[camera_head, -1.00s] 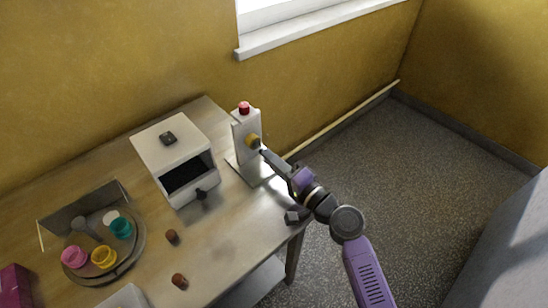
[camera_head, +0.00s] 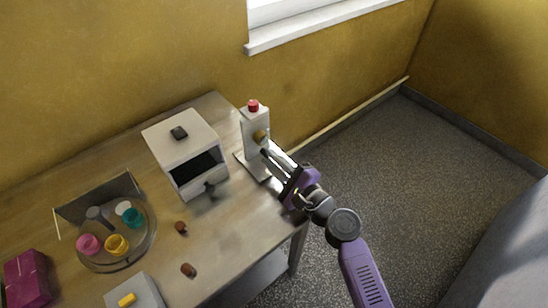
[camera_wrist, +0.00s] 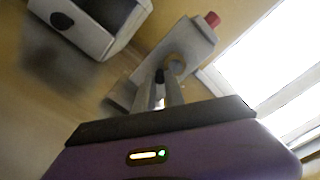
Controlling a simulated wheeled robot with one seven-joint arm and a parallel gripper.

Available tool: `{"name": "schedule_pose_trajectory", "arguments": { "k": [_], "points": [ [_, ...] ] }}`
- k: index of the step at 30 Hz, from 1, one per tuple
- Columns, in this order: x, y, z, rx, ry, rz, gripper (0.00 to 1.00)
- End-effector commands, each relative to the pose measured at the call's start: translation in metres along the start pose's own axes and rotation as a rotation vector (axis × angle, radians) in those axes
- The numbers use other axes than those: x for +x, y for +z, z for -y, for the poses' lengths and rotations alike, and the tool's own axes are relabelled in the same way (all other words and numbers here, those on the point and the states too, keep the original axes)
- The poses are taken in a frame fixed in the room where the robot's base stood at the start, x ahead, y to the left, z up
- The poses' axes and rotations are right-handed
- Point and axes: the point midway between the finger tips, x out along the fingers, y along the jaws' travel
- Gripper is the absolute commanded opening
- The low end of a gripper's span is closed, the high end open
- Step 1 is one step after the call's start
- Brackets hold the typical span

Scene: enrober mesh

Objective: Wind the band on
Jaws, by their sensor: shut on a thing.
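A white upright stand (camera_head: 254,128) with a red button (camera_head: 253,105) on top stands at the table's right back corner. A brass-coloured wheel (camera_head: 260,135) is on its side; in the wrist view it shows as a tan ring (camera_wrist: 178,62) on the stand (camera_wrist: 196,47). My gripper (camera_head: 266,151) reaches the stand from the lower right. In the wrist view my fingers (camera_wrist: 162,82) close around a small dark knob (camera_wrist: 160,75) in front of the ring. Whether the knob joins the wheel is hard to see. I cannot make out a band.
A white box machine (camera_head: 185,140) with a dark opening and a black front knob (camera_head: 210,188) stands left of the stand. A round tray (camera_head: 145,247) holds coloured cups. Two small brown pieces (camera_head: 181,228) lie on the table (camera_head: 235,235). The window wall is close behind.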

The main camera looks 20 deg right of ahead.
Motion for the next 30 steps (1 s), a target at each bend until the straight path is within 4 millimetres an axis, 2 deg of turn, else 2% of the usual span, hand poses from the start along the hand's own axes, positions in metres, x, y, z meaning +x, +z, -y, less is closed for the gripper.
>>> {"name": "schedule_pose_trajectory", "arguments": {
  "k": [19,20,22,23,30],
  "points": [
    [-0.0009,-0.0004,-0.0014,0.049,0.001,-0.004,0.0],
    [-0.0009,-0.0004,-0.0014,0.049,0.001,-0.004,0.2],
    [-0.0008,-0.0002,-0.0013,0.049,0.001,-0.003,0.34],
    [-0.0008,-0.0001,-0.0012,0.049,0.001,-0.003,0.36],
    [-0.0003,0.0008,-0.0007,0.048,0.0,-0.001,0.36]
  ]
}}
